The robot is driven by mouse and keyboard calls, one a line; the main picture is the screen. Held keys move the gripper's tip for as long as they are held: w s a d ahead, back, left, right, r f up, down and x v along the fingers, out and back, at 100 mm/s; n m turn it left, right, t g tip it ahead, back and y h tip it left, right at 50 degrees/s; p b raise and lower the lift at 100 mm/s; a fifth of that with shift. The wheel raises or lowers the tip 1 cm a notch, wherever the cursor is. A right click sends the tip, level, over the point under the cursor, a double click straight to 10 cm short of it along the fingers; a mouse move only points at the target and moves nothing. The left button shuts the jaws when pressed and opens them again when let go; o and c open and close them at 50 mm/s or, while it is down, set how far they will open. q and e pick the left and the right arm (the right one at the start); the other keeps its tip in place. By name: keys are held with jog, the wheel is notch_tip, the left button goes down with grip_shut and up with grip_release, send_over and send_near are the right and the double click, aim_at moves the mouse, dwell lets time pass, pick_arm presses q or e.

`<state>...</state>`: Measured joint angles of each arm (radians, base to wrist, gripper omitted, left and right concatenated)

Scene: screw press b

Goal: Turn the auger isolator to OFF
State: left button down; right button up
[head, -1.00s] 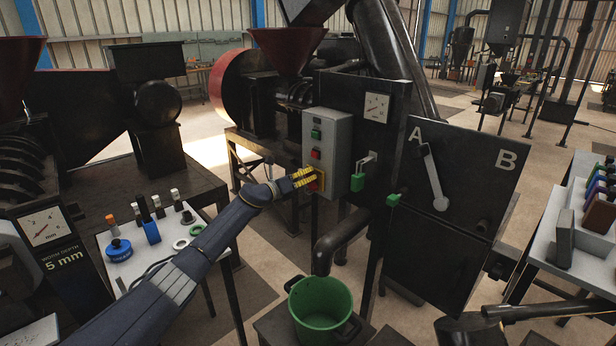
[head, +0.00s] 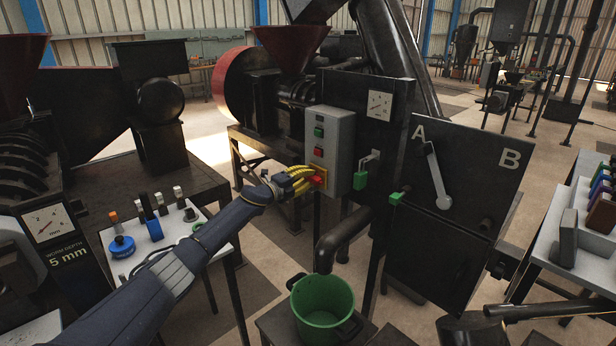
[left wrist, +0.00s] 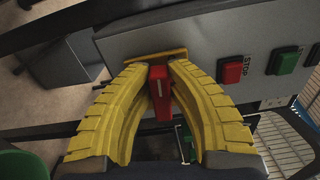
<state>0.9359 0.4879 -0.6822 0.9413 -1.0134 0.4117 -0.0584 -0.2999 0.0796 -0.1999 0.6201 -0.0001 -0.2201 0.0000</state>
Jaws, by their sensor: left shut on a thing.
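The auger isolator is a red handle (head: 319,180) on a yellow plate, low on the grey control box (head: 338,140). In the left wrist view the red handle (left wrist: 159,95) stands between my yellow fingers, with the yellow plate (left wrist: 155,56) behind it. My left gripper (head: 308,181) is shut on the red handle, one finger on each side; it also shows in the left wrist view (left wrist: 158,75). I cannot read any ON or OFF mark on the isolator. My right gripper is not in view.
A red STOP button (left wrist: 232,71) and a green button (left wrist: 283,61) sit on the box beside the isolator. A green bucket (head: 322,310) stands below the spout. A lever (head: 437,178) is on the A/B panel. A small white table (head: 135,258) holds several tools at left.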

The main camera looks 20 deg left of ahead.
pick_arm(q)
jog(key=shift+n, duration=0.6)
jog(key=shift+f, duration=0.1)
jog(key=c, duration=1.3)
grip_release()
